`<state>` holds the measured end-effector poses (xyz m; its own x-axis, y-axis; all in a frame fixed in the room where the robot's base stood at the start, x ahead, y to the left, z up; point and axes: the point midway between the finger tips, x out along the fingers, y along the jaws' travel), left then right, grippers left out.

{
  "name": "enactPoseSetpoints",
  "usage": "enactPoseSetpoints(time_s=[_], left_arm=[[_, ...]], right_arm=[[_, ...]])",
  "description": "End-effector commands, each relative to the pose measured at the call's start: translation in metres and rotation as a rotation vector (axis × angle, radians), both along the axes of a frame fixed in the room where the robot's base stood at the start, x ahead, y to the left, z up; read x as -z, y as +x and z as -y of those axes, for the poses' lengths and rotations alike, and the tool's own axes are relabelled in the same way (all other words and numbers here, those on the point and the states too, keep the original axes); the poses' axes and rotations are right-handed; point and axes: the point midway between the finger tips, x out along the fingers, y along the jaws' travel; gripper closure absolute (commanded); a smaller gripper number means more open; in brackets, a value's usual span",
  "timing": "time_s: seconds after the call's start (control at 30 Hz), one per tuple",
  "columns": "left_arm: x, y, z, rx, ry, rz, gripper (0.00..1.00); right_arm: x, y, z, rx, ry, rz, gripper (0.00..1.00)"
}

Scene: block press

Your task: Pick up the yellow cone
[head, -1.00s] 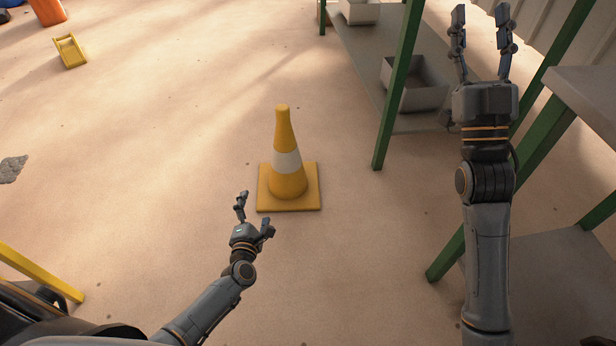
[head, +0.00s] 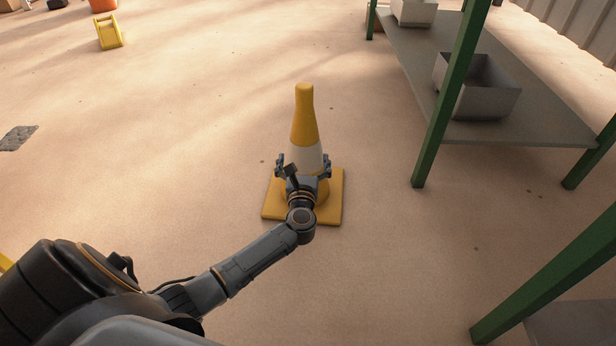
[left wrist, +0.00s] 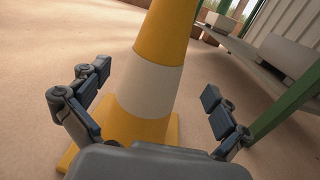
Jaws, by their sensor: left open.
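The yellow cone (head: 304,115) with a white band stands upright on its square yellow base on the floor, in the middle of the head view. My left gripper (head: 303,163) is at the near side of the cone, low, by the white band. Its fingers are open, one on each side of the cone. In the left wrist view the cone (left wrist: 160,50) rises between the open fingers (left wrist: 155,95), with gaps visible on both sides. The gripper hides part of the lower cone. My right gripper is not in view.
A green-framed shelf (head: 545,132) with grey metal bins (head: 476,88) stands to the right of the cone; its near post (head: 440,125) is closest. A small yellow object (head: 109,33) and an orange one (head: 102,5) lie far back left.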

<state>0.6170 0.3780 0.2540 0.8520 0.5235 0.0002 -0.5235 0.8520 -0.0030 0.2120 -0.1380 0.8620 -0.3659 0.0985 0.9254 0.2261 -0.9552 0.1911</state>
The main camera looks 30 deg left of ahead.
Motion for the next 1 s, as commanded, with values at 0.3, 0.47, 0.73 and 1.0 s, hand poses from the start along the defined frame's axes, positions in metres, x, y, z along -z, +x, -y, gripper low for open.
enactPoseSetpoints(time_s=[0.3, 0.47, 0.73, 1.0], left_arm=[[0.002, 0.038, -0.023, 0.001, 0.002, 0.000, 0.00], [0.004, 0.047, -0.029, 0.001, 0.004, 0.000, 0.00], [0.006, 0.076, -0.046, 0.001, 0.004, 0.001, 0.00], [0.002, 0.084, -0.051, 0.001, 0.003, -0.002, 0.00]], right_arm=[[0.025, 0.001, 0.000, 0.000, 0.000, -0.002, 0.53], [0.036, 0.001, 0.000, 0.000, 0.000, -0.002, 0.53], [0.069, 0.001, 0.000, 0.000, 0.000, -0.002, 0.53], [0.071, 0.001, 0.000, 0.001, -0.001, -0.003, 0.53]])
